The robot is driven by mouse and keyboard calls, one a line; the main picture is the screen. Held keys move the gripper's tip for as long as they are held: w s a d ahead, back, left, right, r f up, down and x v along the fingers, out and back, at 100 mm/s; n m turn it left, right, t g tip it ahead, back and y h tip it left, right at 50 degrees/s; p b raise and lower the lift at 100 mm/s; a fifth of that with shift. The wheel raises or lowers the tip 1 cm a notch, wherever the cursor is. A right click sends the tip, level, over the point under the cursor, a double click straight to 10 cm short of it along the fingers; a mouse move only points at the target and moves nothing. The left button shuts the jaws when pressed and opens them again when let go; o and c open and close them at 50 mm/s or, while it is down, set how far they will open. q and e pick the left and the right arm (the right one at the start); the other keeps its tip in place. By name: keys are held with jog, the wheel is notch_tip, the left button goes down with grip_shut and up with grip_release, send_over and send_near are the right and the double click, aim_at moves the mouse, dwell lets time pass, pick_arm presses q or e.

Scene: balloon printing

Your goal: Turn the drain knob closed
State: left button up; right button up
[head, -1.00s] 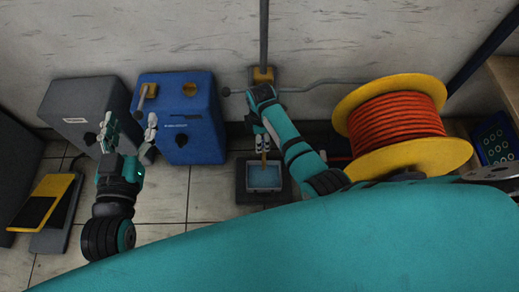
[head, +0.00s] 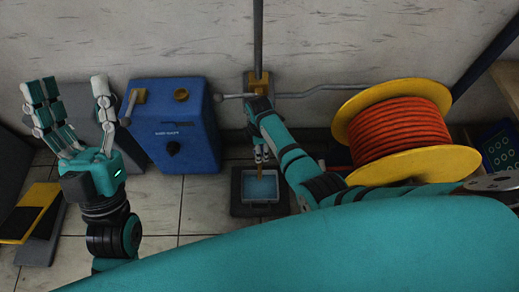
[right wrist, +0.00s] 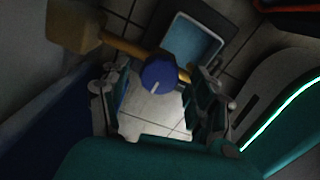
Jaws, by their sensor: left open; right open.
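The drain knob (right wrist: 158,76) is blue with a white mark. In the right wrist view it sits on a brass pipe (right wrist: 122,46) leading from a yellow block (right wrist: 75,27). My right gripper (right wrist: 160,92) is open, with its fingers on either side of the knob; contact is unclear. In the head view my right gripper (head: 261,153) points down above a tray of blue liquid, and my arm hides the knob. My left gripper (head: 72,92) is open and empty, raised at the left with fingers upward.
The tray (head: 242,187) stands on a dark base (head: 262,211) on the tiled floor. A blue box (head: 192,125) stands left of it, and an orange cable reel (head: 400,127) stands right. A grey pipe (head: 340,88) runs along the wall. A yellow pedal (head: 35,200) is at far left.

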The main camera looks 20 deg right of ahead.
jog(key=shift+f, duration=0.3)
jog(key=shift+c, duration=0.3)
jog(key=c, duration=1.1)
